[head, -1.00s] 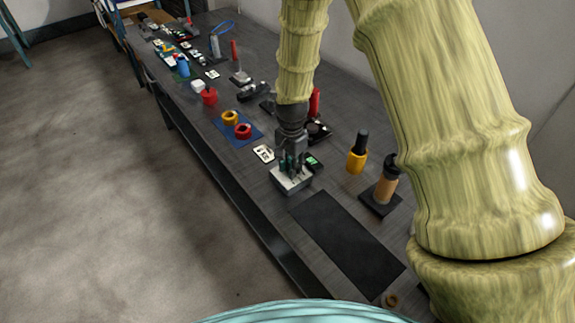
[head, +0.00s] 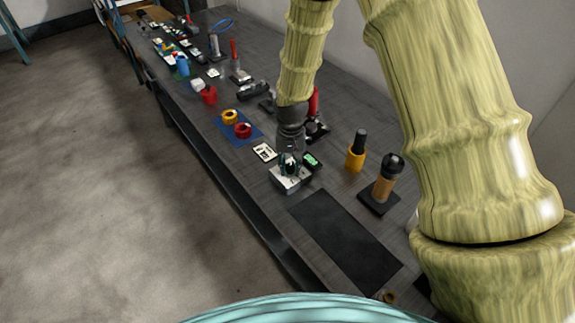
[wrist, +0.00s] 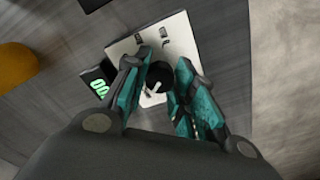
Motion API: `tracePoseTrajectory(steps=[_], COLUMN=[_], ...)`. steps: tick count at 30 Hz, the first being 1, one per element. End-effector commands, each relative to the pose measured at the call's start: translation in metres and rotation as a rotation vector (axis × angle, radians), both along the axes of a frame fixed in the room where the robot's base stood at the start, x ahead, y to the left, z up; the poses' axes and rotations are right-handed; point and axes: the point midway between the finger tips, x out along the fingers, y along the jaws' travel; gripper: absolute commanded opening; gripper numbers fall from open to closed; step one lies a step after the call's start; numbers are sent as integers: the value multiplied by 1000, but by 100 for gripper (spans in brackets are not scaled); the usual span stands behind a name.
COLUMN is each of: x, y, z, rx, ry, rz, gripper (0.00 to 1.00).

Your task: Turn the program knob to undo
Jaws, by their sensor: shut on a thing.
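The program knob (wrist: 158,76) is round and black with a white pointer mark, seen from above in the wrist view. It sits on a pale plate-topped box (wrist: 125,47), which carries small dark markings near its far edge. My gripper (wrist: 163,70) has one teal finger on each side of the knob and is shut on it. In the head view my gripper (head: 290,166) points down at the pale box (head: 282,183); the fingers hide the knob there. In the wrist view the white pointer slants toward the picture's lower left.
A small black display with green digits (wrist: 98,88) stands beside the box. A printed card (head: 264,152) lies to its left, a dark mat (head: 345,242) nearer me. A yellow holder with a black handle (head: 356,158) and a tan-and-black tool (head: 383,185) stand to the right.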

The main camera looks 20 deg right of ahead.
Motion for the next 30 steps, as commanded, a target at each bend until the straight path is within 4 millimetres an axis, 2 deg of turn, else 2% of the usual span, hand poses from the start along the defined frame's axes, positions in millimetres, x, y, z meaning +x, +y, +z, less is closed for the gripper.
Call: tracePoseTrajectory(steps=[1, 16, 17, 20, 30], x=[-8, -8, -8, -7, -2], y=[-1, -1, -1, 0, 2], z=[-4, -5, -5, -4, -1], rx=[-1, -1, -1, -1, 0], ry=[17, 18, 18, 15, 5], rz=[8, 23, 23, 23, 26], gripper=[2, 2, 30, 48, 49])
